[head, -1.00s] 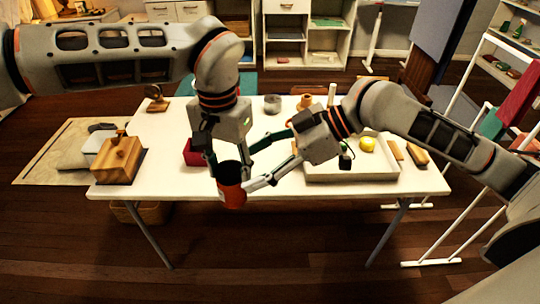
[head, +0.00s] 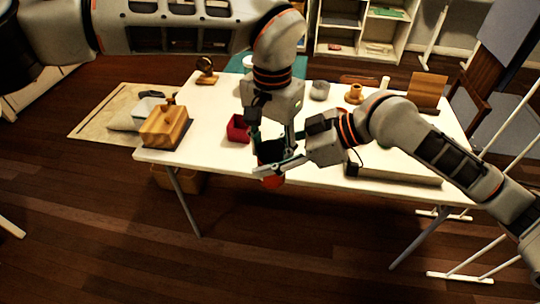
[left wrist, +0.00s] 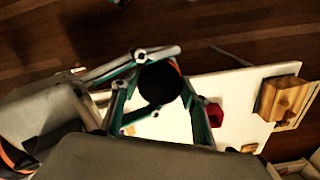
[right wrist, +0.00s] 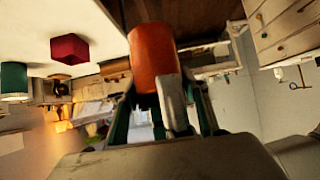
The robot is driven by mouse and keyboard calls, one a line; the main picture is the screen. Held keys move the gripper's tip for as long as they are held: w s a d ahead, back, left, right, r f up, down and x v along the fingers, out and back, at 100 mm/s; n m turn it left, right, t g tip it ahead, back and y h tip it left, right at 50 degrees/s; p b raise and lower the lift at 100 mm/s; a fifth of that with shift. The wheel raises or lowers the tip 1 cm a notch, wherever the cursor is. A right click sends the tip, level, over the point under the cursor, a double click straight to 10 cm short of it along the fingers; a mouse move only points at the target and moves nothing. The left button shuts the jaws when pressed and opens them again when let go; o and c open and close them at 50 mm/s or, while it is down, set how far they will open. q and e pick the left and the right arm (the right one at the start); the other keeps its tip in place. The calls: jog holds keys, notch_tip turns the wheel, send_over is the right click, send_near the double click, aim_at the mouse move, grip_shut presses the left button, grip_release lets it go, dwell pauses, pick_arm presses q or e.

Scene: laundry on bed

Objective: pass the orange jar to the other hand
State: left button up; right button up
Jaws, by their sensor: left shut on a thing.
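The orange jar (head: 273,182) with a dark lid hangs upright at the table's front edge. My left gripper (head: 270,152) is shut on it from above, near the lid. The lid (left wrist: 160,84) fills the space between my left fingers in the left wrist view. My right gripper (head: 280,167) reaches in from the right, its fingers spread at the jar. In the right wrist view the jar (right wrist: 153,55) stands straight ahead, and a grey finger pad covers part of it. Whether my right fingers touch the jar is hidden.
The white table (head: 215,110) bears a red box (head: 238,128) just left of the grippers, a wooden box (head: 165,128) at the left end, a grey pot (head: 320,90) and an orange-brown pot (head: 355,94) behind. A tray (head: 400,172) lies under my right arm.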

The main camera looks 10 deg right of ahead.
pick_arm(q)
jog(key=shift+w, duration=0.1)
pick_arm(e)
jog(key=c, duration=0.5)
pick_arm(q)
jog(key=o, duration=1.4)
jog(key=shift+c, duration=0.2)
